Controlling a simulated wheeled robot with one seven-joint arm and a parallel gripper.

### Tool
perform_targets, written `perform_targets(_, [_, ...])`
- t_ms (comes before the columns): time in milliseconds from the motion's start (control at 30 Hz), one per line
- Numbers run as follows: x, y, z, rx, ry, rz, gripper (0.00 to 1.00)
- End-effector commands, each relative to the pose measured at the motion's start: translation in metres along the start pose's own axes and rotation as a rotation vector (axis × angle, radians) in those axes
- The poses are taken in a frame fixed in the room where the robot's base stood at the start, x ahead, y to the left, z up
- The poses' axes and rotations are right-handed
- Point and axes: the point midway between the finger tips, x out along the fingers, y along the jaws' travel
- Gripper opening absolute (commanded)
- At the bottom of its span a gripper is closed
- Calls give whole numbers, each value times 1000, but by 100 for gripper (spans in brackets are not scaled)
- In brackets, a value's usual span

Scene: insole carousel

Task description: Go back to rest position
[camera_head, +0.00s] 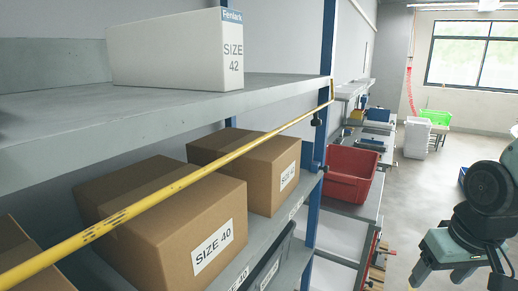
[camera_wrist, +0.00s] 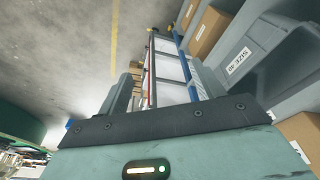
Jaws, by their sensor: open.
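My gripper (camera_head: 438,276) is at the lower right of the head view, out over the aisle and to the right of the shelving. Part of my arm shows above it and is cut off by the right edge. In the wrist view my gripper (camera_wrist: 165,88) has its two fingers apart. Nothing is held between them; shelving and floor show through the gap.
A shelf (camera_head: 70,123) at left bears a white SIZE 42 box (camera_head: 170,52). Below are brown boxes (camera_head: 165,215) (camera_head: 250,165) behind a yellow bar (camera_head: 190,178). A red bin (camera_head: 350,172) stands beyond. Aisle floor (camera_head: 405,200) is clear between shelving and arm.

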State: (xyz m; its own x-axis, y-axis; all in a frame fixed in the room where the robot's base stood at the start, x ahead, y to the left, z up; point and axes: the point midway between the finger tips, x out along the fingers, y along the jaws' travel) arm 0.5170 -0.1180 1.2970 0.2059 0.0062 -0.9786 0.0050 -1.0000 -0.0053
Motion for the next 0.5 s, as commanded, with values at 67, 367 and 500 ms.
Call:
perform_targets(67, [19, -20, 5, -59, 2, -15, 67])
perform_targets(367, [64, -86, 43, -255, -54, -66, 67])
perform_targets(500, [95, -125, 78, -395, -97, -92, 67])
